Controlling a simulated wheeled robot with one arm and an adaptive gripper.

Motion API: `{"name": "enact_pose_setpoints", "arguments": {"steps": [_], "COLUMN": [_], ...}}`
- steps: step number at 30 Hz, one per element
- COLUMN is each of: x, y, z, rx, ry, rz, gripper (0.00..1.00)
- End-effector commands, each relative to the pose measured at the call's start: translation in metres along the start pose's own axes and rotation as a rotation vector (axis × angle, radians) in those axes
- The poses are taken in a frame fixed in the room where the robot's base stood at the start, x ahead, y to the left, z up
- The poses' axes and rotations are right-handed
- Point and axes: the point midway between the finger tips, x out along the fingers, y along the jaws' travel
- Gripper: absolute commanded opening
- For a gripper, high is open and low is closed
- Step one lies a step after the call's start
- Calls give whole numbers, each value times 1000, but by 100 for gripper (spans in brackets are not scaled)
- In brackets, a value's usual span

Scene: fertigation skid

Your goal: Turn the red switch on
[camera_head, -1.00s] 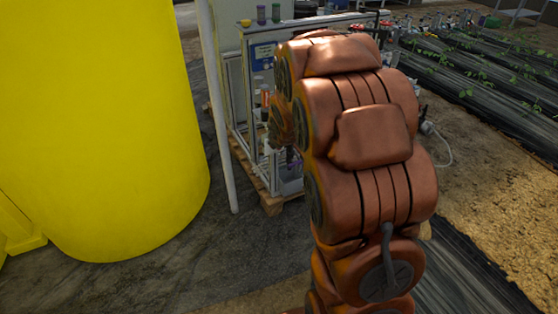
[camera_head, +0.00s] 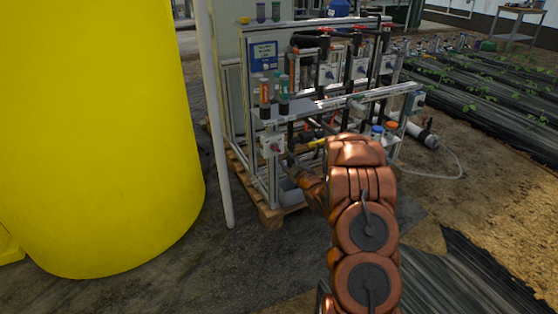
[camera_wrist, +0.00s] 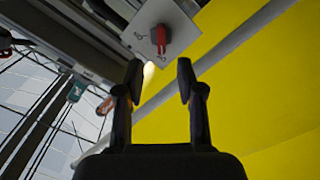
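The red switch (camera_wrist: 158,38) is a small red knob on a pale grey box (camera_wrist: 172,27) at the top of the wrist view. My gripper (camera_wrist: 160,76) is open and empty, with its two dark fingers apart. The switch appears beyond the fingertips, above the gap between them, and I see no contact. In the head view, a pale switch box (camera_head: 271,146) sits at the lower left front of the skid frame. My gripper (camera_head: 290,163) is beside and slightly below that box, small and partly hidden by my arm. The switch's setting is too small to read.
A large yellow tank (camera_head: 95,140) and a pale upright pole (camera_head: 217,120) stand left of the skid. The skid frame (camera_head: 272,185) rests on a wooden pallet (camera_head: 270,216). Other switch boxes (camera_head: 328,74) and pipes fill its upper part. Floor in front is open.

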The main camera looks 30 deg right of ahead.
Motion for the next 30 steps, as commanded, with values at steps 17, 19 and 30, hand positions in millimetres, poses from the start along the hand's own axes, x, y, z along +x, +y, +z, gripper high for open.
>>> {"name": "enact_pose_setpoints", "arguments": {"steps": [17,19,30], "x": [36,45,76], "y": [-4,-4,-3], "z": [4,4,3], "rx": [-3,-3,-1], "ry": [26,26,22], "rz": [14,14,12], "gripper": [38,38,38]}}
